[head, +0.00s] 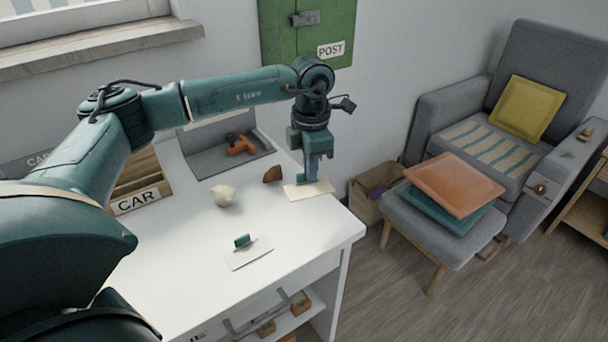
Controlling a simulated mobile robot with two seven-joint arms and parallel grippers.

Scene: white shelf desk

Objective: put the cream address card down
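The cream address card (298,192) shows at the right edge of the white desk (200,280), partly behind my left gripper's fingers. It looks flat, at or very near the desk top; I cannot tell whether it touches the desk. My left gripper (313,178) points down with its fingertips at the card. The fingers overlap in this view, so I cannot tell whether they are shut on the card or open. My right gripper is not in view.
A pale lump (223,196) and a brown wedge (272,175) lie left of the card. A white card with a green piece (243,241) is nearer. A grey tray (207,166) holds an orange tool. A green POST box (283,35) hangs behind. Bare desk lies front right.

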